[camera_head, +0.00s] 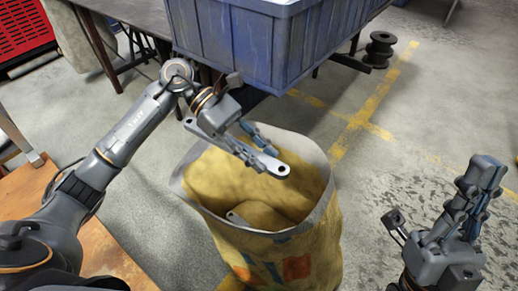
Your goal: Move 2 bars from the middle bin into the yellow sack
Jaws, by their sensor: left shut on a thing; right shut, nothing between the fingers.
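The yellow sack (325,235) stands open on the floor in the middle, with a grey rolled rim. My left gripper (262,148) is over the sack's mouth, shut on a grey metal bar (279,168). The bar has a round hole at its near end and is tilted down to the right, above the opening. Inside the sack, a small grey end of what looks like another bar (237,218) shows; the rest of it is hidden. My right gripper (482,185) is shut and empty at the right, pointing up, apart from the sack.
A blue ribbed bin (245,45) stands behind the sack; its contents are out of view, and I cannot tell whether it is the middle bin. A black spool (379,50) is on the floor behind. A red crate (25,28) is at the far left. Floor between sack and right gripper is clear.

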